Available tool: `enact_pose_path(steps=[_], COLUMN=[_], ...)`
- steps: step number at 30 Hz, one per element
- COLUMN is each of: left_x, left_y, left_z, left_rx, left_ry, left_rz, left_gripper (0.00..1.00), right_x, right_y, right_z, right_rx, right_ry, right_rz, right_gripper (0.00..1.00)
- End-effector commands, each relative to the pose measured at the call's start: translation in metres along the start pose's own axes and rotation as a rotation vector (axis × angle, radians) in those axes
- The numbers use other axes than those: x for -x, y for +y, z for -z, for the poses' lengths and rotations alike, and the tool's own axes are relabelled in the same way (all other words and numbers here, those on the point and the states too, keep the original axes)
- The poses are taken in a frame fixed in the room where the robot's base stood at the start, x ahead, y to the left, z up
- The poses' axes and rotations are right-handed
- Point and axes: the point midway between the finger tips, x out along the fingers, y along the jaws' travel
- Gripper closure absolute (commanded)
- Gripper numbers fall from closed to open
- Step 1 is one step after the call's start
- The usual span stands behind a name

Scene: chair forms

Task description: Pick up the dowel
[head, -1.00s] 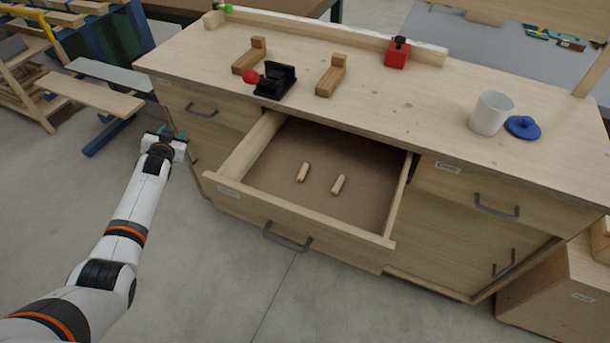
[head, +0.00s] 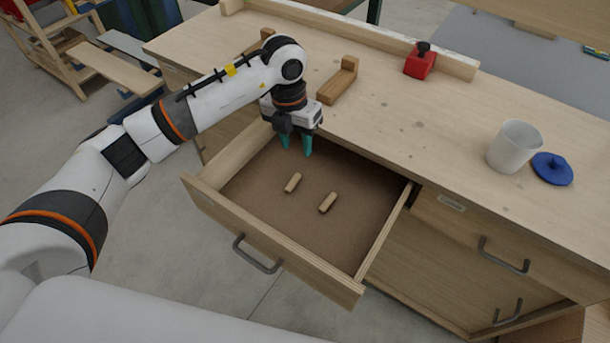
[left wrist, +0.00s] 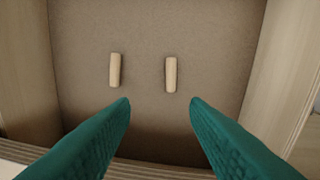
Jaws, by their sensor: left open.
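Two short wooden dowels lie apart on the brown floor of an open drawer (head: 262,238). The left dowel (head: 293,183) and the right dowel (head: 327,203) are in the head view. In the left wrist view one dowel (left wrist: 115,70) is left of centre and the other (left wrist: 171,75) is near the middle. My left gripper (head: 296,148) points down over the back of the drawer, with teal fingers open and empty. In the left wrist view its fingertips (left wrist: 160,102) are spread, with both dowels beyond them. My right gripper is not in view.
The drawer's side walls enclose the dowels. The bench edge is close behind my gripper.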

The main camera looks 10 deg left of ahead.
Motion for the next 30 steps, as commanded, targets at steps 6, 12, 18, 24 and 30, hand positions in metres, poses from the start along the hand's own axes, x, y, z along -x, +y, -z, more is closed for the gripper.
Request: enact_pose_path(steps=[6,12,18,24,30], left_x=[-0.024,-0.057,-0.072,-0.099,-0.121], left_y=[-0.012,-0.014,-0.015,-0.015,-0.017], left_z=[-0.008,-0.009,-0.009,-0.014,-0.013], left_rx=[0.006,0.006,0.005,0.005,0.005], left_ry=[-0.023,-0.021,-0.019,-0.021,-0.018], left_rz=[0.091,0.086,0.085,0.084,0.084], left_gripper=[0.58,0.58,0.58,0.58,0.58], right_x=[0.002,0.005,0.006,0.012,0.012], right_y=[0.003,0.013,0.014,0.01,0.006], right_z=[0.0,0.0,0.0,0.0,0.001], right_rx=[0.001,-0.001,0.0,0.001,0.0], right_ry=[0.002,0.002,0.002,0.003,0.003], right_rz=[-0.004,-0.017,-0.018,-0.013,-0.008], right_gripper=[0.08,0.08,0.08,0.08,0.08])
